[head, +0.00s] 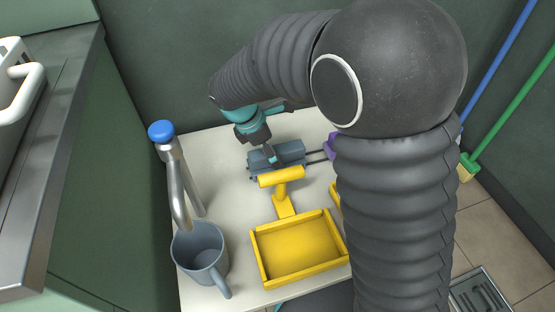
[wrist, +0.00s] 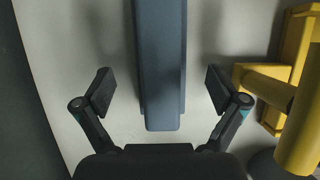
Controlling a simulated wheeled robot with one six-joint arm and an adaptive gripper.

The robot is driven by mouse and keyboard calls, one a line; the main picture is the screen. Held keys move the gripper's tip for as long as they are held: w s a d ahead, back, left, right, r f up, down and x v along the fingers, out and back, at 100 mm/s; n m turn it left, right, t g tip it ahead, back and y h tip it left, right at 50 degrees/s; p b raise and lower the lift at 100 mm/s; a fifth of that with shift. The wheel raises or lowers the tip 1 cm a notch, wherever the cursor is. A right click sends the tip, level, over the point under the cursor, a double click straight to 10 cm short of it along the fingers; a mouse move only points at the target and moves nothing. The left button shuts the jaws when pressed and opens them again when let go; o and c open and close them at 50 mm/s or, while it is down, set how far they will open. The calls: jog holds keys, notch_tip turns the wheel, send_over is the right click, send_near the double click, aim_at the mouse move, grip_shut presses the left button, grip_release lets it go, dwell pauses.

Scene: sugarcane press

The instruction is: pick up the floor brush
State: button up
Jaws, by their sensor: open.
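A blue-grey bar-shaped thing, which looks like the floor brush (head: 291,154), lies on the pale table top; no bristles show. In the wrist view the blue-grey bar (wrist: 160,60) runs down the middle of the picture. My gripper (head: 267,156) is over it in the head view. In the wrist view my gripper (wrist: 160,91) is open, with one finger on each side of the bar and a gap to both. The bar's far end is outside the wrist view.
A yellow tray (head: 257,262) and a yellow T-shaped piece (head: 281,177) lie close in front of the bar. A grey mug (head: 198,250) and a blue-topped metal tap (head: 172,165) stand left. My arm hides the table's right side. A green-handled broom (head: 507,112) leans at right.

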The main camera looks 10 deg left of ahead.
jog(key=x, duration=0.5)
jog(key=shift+w+d+b, duration=0.1)
jog(key=shift+d+b, duration=0.15)
jog(key=shift+b, duration=0.15)
jog(key=shift+r, duration=0.1)
jog(key=c, duration=1.4)
